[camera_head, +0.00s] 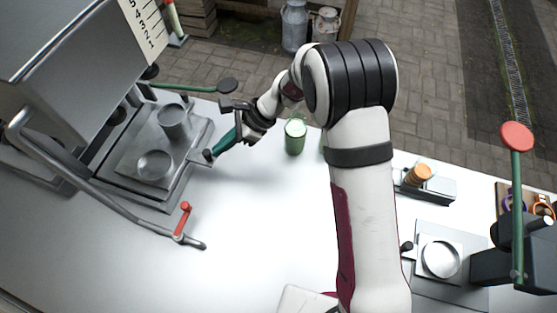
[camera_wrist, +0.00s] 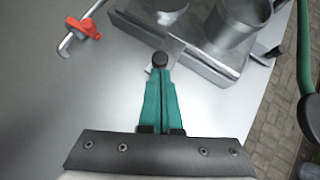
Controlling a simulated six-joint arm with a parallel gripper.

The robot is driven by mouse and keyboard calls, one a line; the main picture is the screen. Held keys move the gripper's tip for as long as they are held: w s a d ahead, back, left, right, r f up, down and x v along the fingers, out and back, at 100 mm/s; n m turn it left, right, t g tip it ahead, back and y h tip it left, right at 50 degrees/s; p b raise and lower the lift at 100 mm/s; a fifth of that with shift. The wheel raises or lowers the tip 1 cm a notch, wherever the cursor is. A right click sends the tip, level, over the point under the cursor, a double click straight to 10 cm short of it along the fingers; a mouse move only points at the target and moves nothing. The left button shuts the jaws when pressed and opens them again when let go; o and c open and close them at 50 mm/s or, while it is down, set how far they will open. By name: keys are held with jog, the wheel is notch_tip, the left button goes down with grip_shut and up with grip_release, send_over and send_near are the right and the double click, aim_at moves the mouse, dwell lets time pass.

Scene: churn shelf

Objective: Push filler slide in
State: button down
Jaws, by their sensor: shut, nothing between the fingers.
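The filler slide is a grey metal plate (camera_head: 128,172) under the machine at the left, with a round cup holder (camera_head: 155,164) on it and a cylinder (camera_head: 173,116) behind. A black knob (camera_head: 208,155) sticks out from its right side; the knob (camera_wrist: 160,58) also shows in the wrist view, in front of the cup holder. My gripper (camera_head: 213,152) has teal fingers, shut and empty. In the wrist view the fingertips (camera_wrist: 160,72) are right at the knob; I cannot tell whether they touch it.
A green cup (camera_head: 295,136) is right of my gripper. Another machine with a round plate (camera_head: 440,258) and a red-topped green lever (camera_head: 517,150) is at the right.

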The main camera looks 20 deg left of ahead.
jog(key=shift+s+a, duration=0.1)
jog(key=shift+a, duration=0.2)
jog(key=w+d+r, duration=0.5)
jog(key=d+r, duration=0.2)
jog(key=d, duration=0.3)
jog(key=s+d+r+n+t+h, duration=0.1)
jog(key=s+d+r+n+h, duration=0.1)
jog(key=s+d+r, duration=0.35)
jog(key=s+d+r+n+t+h, duration=0.1)
jog(key=s+d+r+n, duration=0.15)
jog(key=s+d, duration=0.45)
jog(key=s+d+f+n+t+h, duration=0.1)
jog(key=s+d+n+h, duration=0.1)
jog(key=s+d, duration=0.7)
jog(key=shift+s+d+f+t+h, duration=0.15)
jog(key=shift+d+t+h, duration=0.1)
jog(key=shift+t+h, duration=0.2)
jog(key=shift+n, duration=0.25)
